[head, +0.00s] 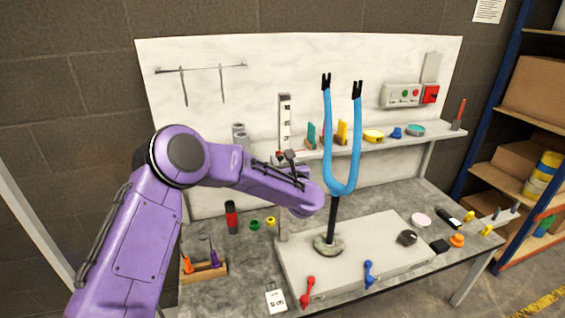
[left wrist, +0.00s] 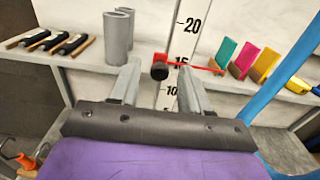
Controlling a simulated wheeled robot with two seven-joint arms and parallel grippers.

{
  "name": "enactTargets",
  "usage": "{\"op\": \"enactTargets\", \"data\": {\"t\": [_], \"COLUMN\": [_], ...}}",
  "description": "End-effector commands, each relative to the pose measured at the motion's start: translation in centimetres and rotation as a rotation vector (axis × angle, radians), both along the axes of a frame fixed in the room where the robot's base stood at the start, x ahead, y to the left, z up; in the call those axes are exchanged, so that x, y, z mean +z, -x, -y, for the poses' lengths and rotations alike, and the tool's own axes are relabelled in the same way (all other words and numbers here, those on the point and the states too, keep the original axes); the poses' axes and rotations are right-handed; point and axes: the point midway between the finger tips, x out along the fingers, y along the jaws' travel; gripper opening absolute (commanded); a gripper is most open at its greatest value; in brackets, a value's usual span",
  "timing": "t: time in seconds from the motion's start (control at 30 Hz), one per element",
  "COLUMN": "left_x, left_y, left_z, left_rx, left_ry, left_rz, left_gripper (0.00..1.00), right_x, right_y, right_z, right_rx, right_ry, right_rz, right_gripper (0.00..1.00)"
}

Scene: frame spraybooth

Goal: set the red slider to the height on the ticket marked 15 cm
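The white upright scale (head: 285,115) with black numbers stands at the back of the bench. It also shows in the left wrist view (left wrist: 188,30), where 20, 15 and 10 can be read. The red slider (left wrist: 197,67) crosses the scale about at the 15 mark, partly covering that number; its round black knob (left wrist: 159,72) faces me. My left gripper (left wrist: 159,78) is open, with one finger on each side of the knob and gaps visible. A white ticket (head: 275,300) lies at the bench's front; its print is too small to read. My right gripper is not in view.
A blue fork (head: 342,185) stands upright right of the scale, close to my left wrist. Grey cylinders (left wrist: 119,35) stand left of the scale and coloured blocks (left wrist: 243,62) right of it. Red and blue levers (head: 307,290) lie at the bench's front.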

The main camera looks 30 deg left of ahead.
Motion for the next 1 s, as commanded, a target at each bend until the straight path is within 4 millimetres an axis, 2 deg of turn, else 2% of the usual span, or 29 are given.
{"op": "enactTargets", "data": {"t": [0.17,0.43,0.6,1.0], "left_x": [-0.2,-0.4,-0.2,0.0], "left_y": [0.4,4.4,6.3,6.9], "left_z": [0.7,5.4,7.5,8.0], "left_rx": [-0.003,-0.005,-0.001,0.0], "left_ry": [-0.001,-0.001,0.0,0.0], "left_rz": [-0.001,0.001,0.001,0.0], "left_gripper": [0.47,0.47,0.47,0.47], "right_x": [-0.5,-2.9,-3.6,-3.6], "right_y": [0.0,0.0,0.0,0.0], "right_z": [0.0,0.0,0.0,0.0], "right_rx": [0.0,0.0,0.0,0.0], "right_ry": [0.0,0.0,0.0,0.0], "right_rz": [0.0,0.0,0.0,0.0], "right_gripper": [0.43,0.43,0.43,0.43]}}
